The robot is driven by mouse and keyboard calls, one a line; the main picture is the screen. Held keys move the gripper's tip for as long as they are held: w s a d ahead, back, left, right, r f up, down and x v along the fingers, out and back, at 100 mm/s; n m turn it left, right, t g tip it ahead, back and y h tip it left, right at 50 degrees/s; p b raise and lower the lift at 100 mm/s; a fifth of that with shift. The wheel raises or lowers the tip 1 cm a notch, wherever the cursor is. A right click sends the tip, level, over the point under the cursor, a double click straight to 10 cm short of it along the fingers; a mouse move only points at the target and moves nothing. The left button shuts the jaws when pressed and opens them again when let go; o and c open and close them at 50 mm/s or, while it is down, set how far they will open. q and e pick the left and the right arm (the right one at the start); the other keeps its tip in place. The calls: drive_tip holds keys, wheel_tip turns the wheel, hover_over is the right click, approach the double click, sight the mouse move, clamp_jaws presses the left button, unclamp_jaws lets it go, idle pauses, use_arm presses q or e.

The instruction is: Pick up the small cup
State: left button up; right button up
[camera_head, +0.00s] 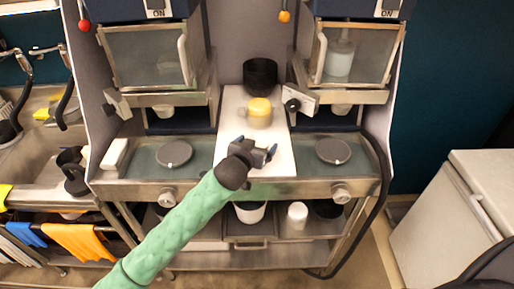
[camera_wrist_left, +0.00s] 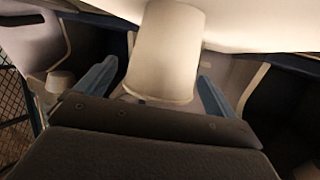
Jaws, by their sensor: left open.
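My left gripper (camera_head: 268,152) is open above the front of the white middle board (camera_head: 273,180). On that board, behind the gripper, stands a small pale cup with a yellow top (camera_head: 259,112); the gripper is apart from it. In the left wrist view a pale tapered cup (camera_wrist_left: 168,50) shows between and beyond the two open blue-grey fingers (camera_wrist_left: 157,88). I cannot tell which head-view cup this is, and no contact is clear. A smaller pale cup (camera_wrist_left: 60,82) is at the left there. My right gripper is not in view.
A black cup (camera_head: 260,75) stands at the back of the board. Machines with glass-fronted chambers (camera_head: 145,55) flank it. The lower shelf holds a white cup (camera_head: 250,211) and a smaller white container (camera_head: 297,215). A sink (camera_head: 45,150) is left, a pale cabinet (camera_head: 440,215) right.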

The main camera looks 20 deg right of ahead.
use_arm(q)
drive_tip(key=shift+w+d+f, duration=0.15)
drive_tip(key=shift+w+d, duration=0.1)
drive_tip(key=shift+w, duration=0.05)
drive_tip(key=c, duration=1)
